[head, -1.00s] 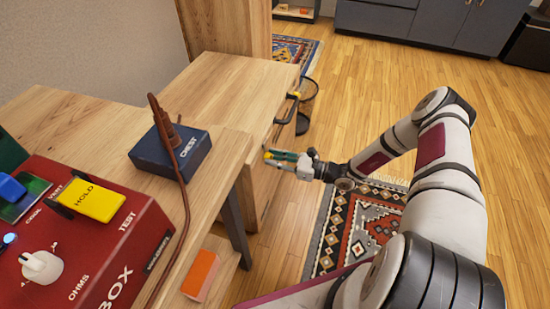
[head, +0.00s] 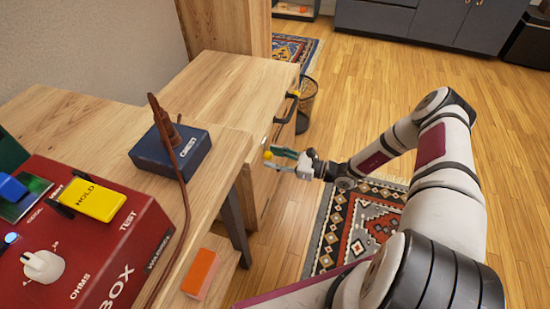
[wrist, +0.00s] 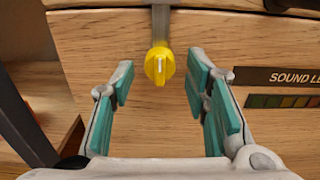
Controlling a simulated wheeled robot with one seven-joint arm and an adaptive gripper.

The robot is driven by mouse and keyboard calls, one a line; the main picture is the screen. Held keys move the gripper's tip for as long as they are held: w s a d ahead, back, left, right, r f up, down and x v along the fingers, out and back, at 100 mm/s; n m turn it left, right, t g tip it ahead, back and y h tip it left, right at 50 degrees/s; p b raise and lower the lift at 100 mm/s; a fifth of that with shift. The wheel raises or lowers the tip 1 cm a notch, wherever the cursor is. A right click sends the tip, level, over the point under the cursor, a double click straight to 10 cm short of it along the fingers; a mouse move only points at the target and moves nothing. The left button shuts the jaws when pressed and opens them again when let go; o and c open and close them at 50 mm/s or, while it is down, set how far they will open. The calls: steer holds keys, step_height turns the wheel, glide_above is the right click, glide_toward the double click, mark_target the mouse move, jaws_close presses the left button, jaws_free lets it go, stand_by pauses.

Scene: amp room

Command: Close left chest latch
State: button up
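The wooden chest (head: 226,66) has a pale wood front. In the wrist view, a round yellow latch knob (wrist: 160,66) with a white mark hangs at the lower end of a grey metal strip (wrist: 160,24) on the chest front (wrist: 90,50). My gripper (wrist: 162,90) is open, with one teal-padded finger on each side of the knob. No pad visibly touches it. In the head view my gripper (head: 278,159) is close to the chest front, and the knob shows as a small yellow spot (head: 267,154) by the fingertips.
A black handle-like part (head: 285,108) with a yellow piece (head: 294,93) is farther along the chest front. A blue box (head: 172,152), cable and red test box (head: 80,235) sit on the near surface. A wire basket (head: 305,103) stands beyond.

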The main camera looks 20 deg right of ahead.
steer(key=v, duration=1.2)
steer(key=shift+r, duration=0.1)
